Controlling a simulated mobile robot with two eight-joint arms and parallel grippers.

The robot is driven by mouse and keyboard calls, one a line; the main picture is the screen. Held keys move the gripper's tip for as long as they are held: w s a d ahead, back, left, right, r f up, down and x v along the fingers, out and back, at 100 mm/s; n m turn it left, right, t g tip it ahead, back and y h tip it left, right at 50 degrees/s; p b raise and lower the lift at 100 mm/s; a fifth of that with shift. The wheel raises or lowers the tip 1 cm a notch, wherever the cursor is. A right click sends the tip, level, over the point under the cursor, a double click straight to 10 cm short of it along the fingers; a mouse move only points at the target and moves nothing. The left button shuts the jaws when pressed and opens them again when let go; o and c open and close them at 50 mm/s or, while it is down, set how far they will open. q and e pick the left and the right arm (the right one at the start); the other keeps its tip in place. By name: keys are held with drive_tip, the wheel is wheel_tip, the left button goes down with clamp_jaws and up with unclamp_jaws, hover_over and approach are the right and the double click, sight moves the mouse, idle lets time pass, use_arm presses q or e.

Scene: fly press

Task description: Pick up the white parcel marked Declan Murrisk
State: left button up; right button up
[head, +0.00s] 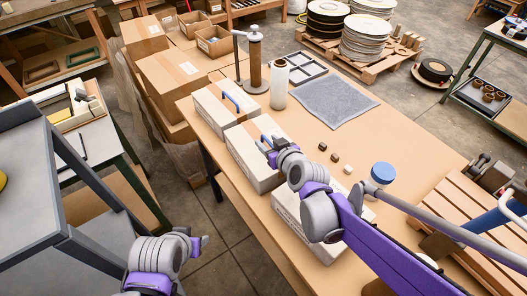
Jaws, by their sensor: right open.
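Three white parcels stand in a row along the left edge of the wooden table: the far parcel (209,108) with a blue handle on top, the middle parcel (247,160), and the near parcel (318,240), partly hidden by my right arm. Any names on them are too small to read. My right gripper (268,147) is open over the top of the middle parcel; whether it touches the parcel or has a handle between its fingers is unclear. My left gripper (199,240) is low at the left of the table, away from the parcels; its fingers are too small to judge.
The tabletop (305,142) holds a roll on a stand (255,62), a white roll (279,85), a grey mat (335,98), small blocks (335,157) and a blue-lidded jar (382,174). A grey shelf (35,190) stands left, near my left arm. Cardboard boxes (170,80) stand behind.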

sight(265, 137)
drive_tip(key=x, duration=0.5)
drive_tip(key=shift+w+d, duration=0.2)
drive_tip(key=shift+d, duration=0.05)
drive_tip(key=shift+s+r, duration=0.1)
clamp_jaws()
idle(1.1)
